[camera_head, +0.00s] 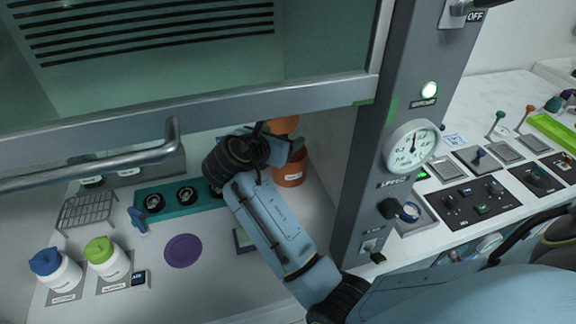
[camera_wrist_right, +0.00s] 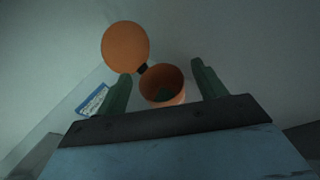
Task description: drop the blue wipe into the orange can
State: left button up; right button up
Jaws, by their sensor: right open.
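The orange can (camera_head: 289,174) stands inside the hood at the right, with its round orange lid (camera_head: 284,125) raised behind it. In the right wrist view the can (camera_wrist_right: 163,82) shows its open mouth between my fingers, and the lid (camera_wrist_right: 126,46) is up at the left. My right gripper (camera_head: 292,148) is over the can, partly hidden by its own wrist; its two fingers (camera_wrist_right: 161,72) are apart with nothing held between them. A dark greenish patch (camera_wrist_right: 165,95) shows inside the can; I cannot tell whether it is the blue wipe. My left gripper is not in view.
The hood sash bar (camera_head: 250,101) crosses above my right arm, and the grey post (camera_head: 375,165) stands right of it. A purple disc (camera_head: 183,250), a teal rack (camera_head: 172,201), a wire stand (camera_head: 87,211) and white bottles (camera_head: 104,258) are on the hood floor at the left.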

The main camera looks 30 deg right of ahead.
jog(key=v, duration=0.6)
dwell(0.3)
